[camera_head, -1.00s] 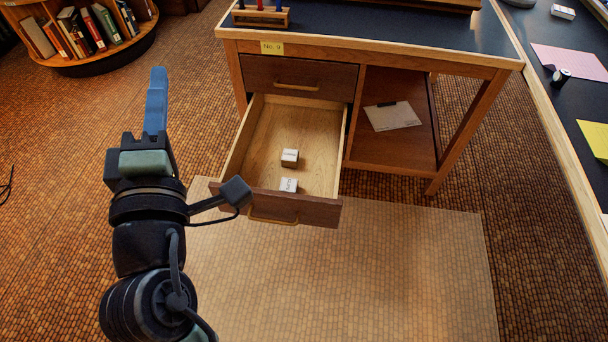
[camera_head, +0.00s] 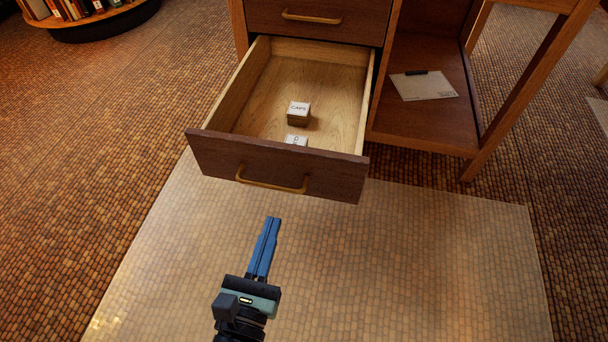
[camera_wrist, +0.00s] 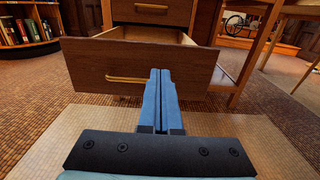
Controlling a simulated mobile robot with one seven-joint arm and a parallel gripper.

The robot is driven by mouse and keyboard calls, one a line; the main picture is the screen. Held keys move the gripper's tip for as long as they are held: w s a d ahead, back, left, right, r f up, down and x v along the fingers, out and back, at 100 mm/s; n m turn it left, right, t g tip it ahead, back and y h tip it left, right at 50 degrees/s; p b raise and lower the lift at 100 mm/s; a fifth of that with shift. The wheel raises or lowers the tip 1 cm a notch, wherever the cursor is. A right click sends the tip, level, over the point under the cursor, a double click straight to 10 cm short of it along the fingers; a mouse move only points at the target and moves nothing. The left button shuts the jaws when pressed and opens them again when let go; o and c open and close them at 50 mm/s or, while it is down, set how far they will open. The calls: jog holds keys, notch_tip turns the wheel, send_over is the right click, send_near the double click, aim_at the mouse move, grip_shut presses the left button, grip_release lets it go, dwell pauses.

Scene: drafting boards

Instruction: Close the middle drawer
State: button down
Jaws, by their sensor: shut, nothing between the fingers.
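The open drawer (camera_head: 276,169) is pulled well out of the wooden desk, below a shut drawer (camera_head: 318,22). It has a brass bar handle on its dark front and a pale wood inside. Two small labelled boxes (camera_head: 299,112) lie in it; the nearer one is partly hidden by the drawer front. In the wrist view the drawer front (camera_wrist: 190,72) stands ahead, with its handle (camera_wrist: 128,79) left of the fingertips. My gripper (camera_head: 272,222) has blue fingers held together, with nothing between them. It is in front of the drawer front, below the handle in the head view, apparently not touching.
An open shelf bay with a clipboard-like sheet (camera_head: 423,86) is right of the drawer. A desk leg (camera_head: 524,86) stands farther right. A round bookcase (camera_head: 97,22) is at the far left. A clear pale floor mat (camera_head: 400,270) lies in front of the desk.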

jog(key=b, duration=0.4)
send_near(295, 154)
jog(key=x, duration=0.5)
jog(key=shift+w+f, duration=0.1)
jog(key=shift+w, duration=0.1)
jog(key=shift+w+d+b, duration=0.3)
jog(key=shift+w, duration=0.4)
